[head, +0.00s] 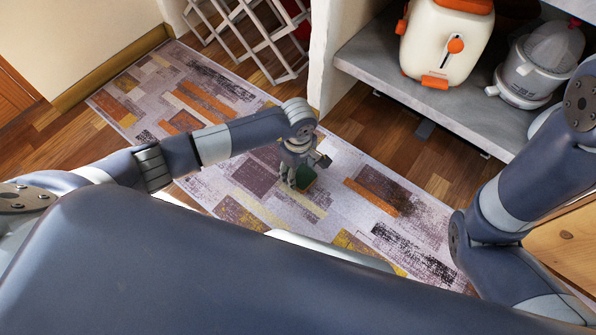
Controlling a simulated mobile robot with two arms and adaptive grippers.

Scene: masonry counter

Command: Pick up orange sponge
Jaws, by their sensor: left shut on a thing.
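My left gripper (292,183) hangs over the patterned rug, pointing down, near the middle of the head view. Its fingers are shut on a small dark green block (306,178), partly hidden by the fingers. I see no orange face on this block, so I cannot tell whether it is the sponge. No orange sponge shows plainly elsewhere. My right arm comes in at the right edge, but its gripper is out of view.
A rug (240,210) with orange and yellow patches covers the wooden floor. A grey shelf (380,62) at the upper right holds a white and orange toaster (440,40) and a grey juicer (535,65). A white folding rack (255,40) stands at the top.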

